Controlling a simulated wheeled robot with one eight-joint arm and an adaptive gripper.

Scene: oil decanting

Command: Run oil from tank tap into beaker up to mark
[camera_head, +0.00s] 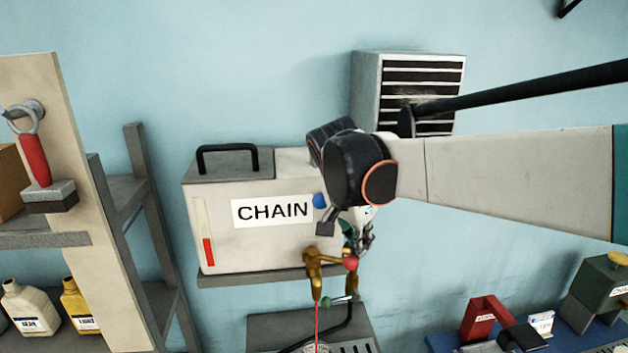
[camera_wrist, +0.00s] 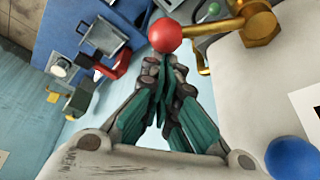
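The pale tank (camera_head: 285,245), labelled CHAIN, stands on a wall shelf. Its sight gauge (camera_head: 207,235) shows red in the lower part. A brass tap (camera_head: 313,272) on its front has a lever ending in a red ball (camera_head: 351,263), also seen in the wrist view (camera_wrist: 170,34). A thin red stream (camera_head: 317,318) falls from the spout. Only the rim of the beaker (camera_head: 317,348) shows at the bottom edge; its mark and oil level are hidden. My gripper (camera_wrist: 163,68) has its fingers together, tips right at the red ball; contact is unclear.
A grey stand (camera_head: 270,325) sits below the tap, with a black hose (camera_head: 346,318) and a green-knobbed fitting (camera_head: 335,301). Shelves with bottles (camera_head: 28,305) are at left. A blue bench (camera_head: 445,342) with a red stand (camera_head: 482,318) is at right. A vent (camera_head: 370,80) is above.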

